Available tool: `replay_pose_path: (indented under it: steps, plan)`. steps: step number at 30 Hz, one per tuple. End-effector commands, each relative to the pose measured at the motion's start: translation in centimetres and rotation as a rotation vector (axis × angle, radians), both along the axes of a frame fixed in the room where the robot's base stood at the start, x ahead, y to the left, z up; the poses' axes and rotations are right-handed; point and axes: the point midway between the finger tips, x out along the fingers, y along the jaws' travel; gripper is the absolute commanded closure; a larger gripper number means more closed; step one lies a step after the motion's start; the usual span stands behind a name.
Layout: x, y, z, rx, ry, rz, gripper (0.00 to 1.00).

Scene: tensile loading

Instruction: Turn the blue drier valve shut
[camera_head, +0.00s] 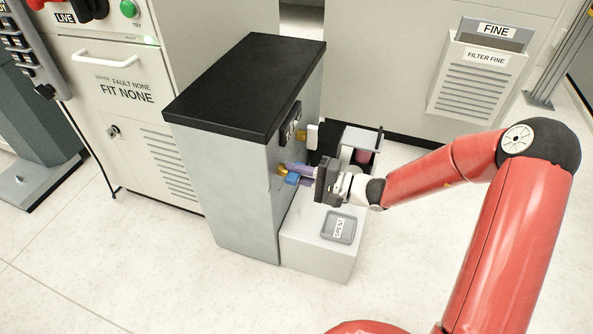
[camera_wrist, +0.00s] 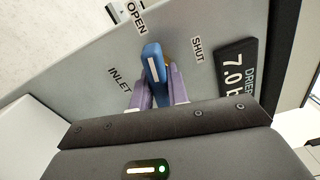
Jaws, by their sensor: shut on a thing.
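The blue drier valve handle (camera_wrist: 153,62) is on the grey side panel of the drier cabinet (camera_head: 240,200). In the wrist view, it has a white stripe and lies between the OPEN label (camera_wrist: 137,17) and the SHUT label (camera_wrist: 198,48), nearer OPEN. The INLET label (camera_wrist: 120,80) is to its left. My gripper (camera_wrist: 160,92) is shut on the handle, with one purple finger on each side. In the head view, the handle (camera_head: 292,179) shows as a small blue piece at my gripper's (camera_head: 302,172) fingertips. Part of its base is hidden.
A dark DRIER gauge (camera_wrist: 238,70) reading 7.0 is right of the valve. A pale box with a SPENT tray (camera_head: 339,228) stands below my gripper. A FILTER FINE holder (camera_head: 478,80) hangs on the back cabinet. The floor in front is clear.

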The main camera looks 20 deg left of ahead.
Motion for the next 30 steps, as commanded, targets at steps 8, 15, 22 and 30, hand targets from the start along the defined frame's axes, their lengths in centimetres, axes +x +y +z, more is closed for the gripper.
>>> replay_pose_path:
  steps: [8,15,22,30]
  plan:
    - [-0.04,-0.03,0.23,0.019,0.256,0.000,1.00]
    - [-0.04,-0.03,0.25,0.037,0.486,0.000,1.00]
    - [-0.08,-0.01,0.29,0.053,0.704,0.001,1.00]
    - [-0.05,-0.06,0.25,0.074,0.957,-0.001,1.00]
